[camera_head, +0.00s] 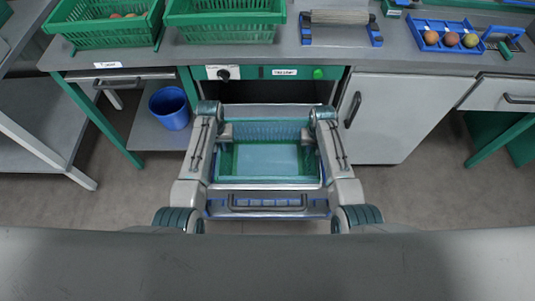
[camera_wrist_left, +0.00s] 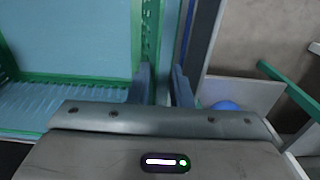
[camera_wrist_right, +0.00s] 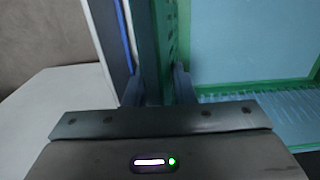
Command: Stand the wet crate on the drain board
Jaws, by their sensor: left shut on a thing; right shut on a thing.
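A green crate (camera_head: 268,175) with a pale blue-looking floor sits low within an open pulled-out drawer (camera_head: 267,212) below the counter. I cannot tell whether it touches the drawer's bottom. My left gripper (camera_head: 225,133) is shut on the crate's left side wall, which shows between its fingers (camera_wrist_left: 163,88) in the left wrist view. My right gripper (camera_head: 308,133) is shut on the right side wall, seen between its fingers (camera_wrist_right: 158,90) in the right wrist view. A grey board-like rack with blue ends (camera_head: 340,34) stands on the counter; I cannot tell if it is the drain board.
Two green crates (camera_head: 105,28) (camera_head: 222,25) stand at the counter's back left. A blue tray (camera_head: 425,27) with round fruit is at the right. A blue bucket (camera_head: 169,108) stands on the lower shelf. A control panel (camera_head: 270,72) is above the drawer opening.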

